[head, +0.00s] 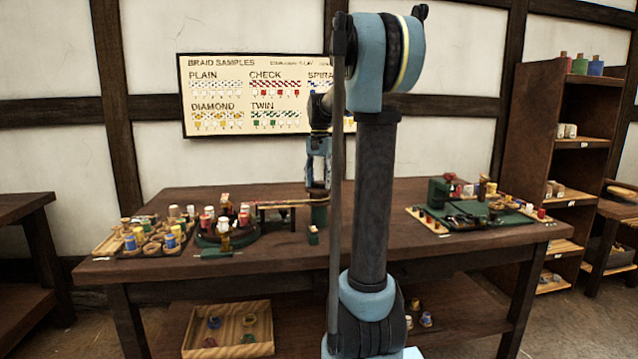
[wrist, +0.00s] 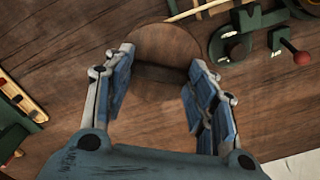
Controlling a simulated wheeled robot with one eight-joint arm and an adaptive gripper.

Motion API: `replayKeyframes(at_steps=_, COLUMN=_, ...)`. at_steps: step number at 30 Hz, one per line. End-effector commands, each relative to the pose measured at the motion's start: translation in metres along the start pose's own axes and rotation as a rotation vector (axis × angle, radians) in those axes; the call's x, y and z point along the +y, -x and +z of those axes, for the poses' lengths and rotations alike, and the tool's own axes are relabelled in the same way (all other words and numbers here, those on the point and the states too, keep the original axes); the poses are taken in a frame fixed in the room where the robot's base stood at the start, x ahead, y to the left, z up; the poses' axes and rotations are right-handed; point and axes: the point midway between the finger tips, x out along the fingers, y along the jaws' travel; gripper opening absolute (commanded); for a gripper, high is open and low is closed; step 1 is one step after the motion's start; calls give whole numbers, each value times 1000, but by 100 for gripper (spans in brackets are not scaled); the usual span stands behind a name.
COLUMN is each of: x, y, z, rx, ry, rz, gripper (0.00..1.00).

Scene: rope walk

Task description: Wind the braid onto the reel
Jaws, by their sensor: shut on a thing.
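My gripper (wrist: 163,65) has its two blue-padded fingers on either side of a round brown wooden piece (wrist: 158,38) with a dark bar across it. This looks like the top of the reel. In the head view my gripper (head: 318,184) points down over a green post (head: 319,214) at the middle of the table, and the fingers hide most of the reel there. A thin pale-red strip, probably the braid (head: 284,202), runs from the round green braiding stand (head: 210,239) towards the post. In the wrist view a pale strand (wrist: 198,10) ends near the round piece.
A tray of coloured bobbins (head: 142,240) lies at the table's left. A green mat (head: 490,219) with tools lies at the right. A green fitting with a red knob (wrist: 302,57) is near the gripper. A small green block (head: 313,236) stands in front of the post.

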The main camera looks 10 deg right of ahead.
Motion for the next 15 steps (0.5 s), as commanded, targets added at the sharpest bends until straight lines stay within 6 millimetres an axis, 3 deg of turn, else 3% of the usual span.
replayKeyframes(at_steps=15, x=0, y=0, z=0, rx=0, ry=396, rz=0, gripper=28)
